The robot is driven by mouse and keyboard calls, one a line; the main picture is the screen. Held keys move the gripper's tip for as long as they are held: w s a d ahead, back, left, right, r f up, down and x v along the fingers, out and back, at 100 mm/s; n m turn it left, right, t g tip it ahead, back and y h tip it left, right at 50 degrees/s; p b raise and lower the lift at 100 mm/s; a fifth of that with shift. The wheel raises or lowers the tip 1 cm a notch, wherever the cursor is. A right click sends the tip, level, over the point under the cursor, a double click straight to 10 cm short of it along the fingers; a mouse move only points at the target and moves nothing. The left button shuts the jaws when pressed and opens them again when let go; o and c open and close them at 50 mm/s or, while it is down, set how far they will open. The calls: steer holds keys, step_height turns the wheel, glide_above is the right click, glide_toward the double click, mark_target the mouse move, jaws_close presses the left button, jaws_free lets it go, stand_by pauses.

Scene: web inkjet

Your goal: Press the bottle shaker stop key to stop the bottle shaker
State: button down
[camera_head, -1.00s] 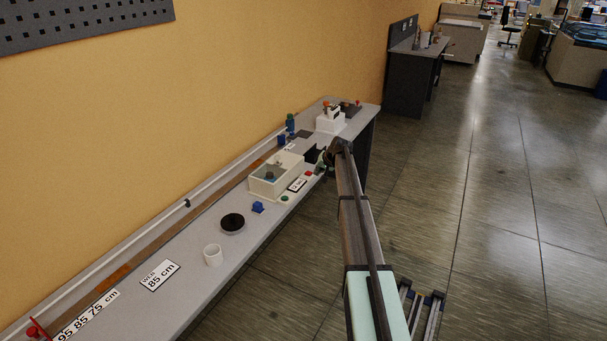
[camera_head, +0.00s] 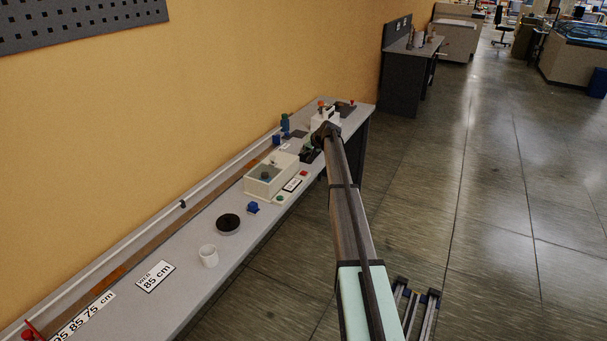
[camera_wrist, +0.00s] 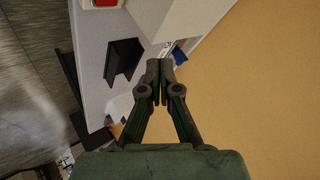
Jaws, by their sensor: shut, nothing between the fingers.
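A cream open-topped box (camera_head: 259,184) stands on the long bench, with a dark item inside it. I take it to be the bottle shaker, but cannot be sure. Along its front are a red key (camera_head: 304,173), a small label plate (camera_head: 292,184) and a green key (camera_head: 280,198). Which one is the stop key cannot be read. My gripper (camera_wrist: 158,101) is shut and empty in the wrist view, over the bench beyond the box. A red patch (camera_wrist: 103,3) in a pale frame shows at that view's top edge. In the head view my arm's end partly hides the gripper.
A black bracket (camera_wrist: 122,61) stands on the bench near my fingers. A blue item (camera_wrist: 179,56) is by the wall side. A white device (camera_head: 316,124) stands at the far end. A blue block (camera_head: 252,208), black disc (camera_head: 228,223) and white cup (camera_head: 208,255) lie nearer.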

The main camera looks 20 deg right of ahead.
steer(key=b, duration=0.2)
glide_above(305, 173)
step_height(305, 173, down, 8)
steer(key=shift+a+r, duration=0.1)
steer(key=shift+r, duration=0.15)
steer(key=shift+f, duration=0.55)
steer(key=shift+f, duration=0.1)
stand_by(0.8)
steer(key=shift+f+b, duration=0.35)
steer(key=shift+b, duration=0.2)
steer(key=shift+f+b, duration=0.35)
steer(key=shift+f, duration=0.1)
stand_by(0.5)
steer(key=shift+r, duration=0.1)
stand_by(0.3)
steer(key=shift+r, duration=0.75)
steer(key=shift+r, duration=0.1)
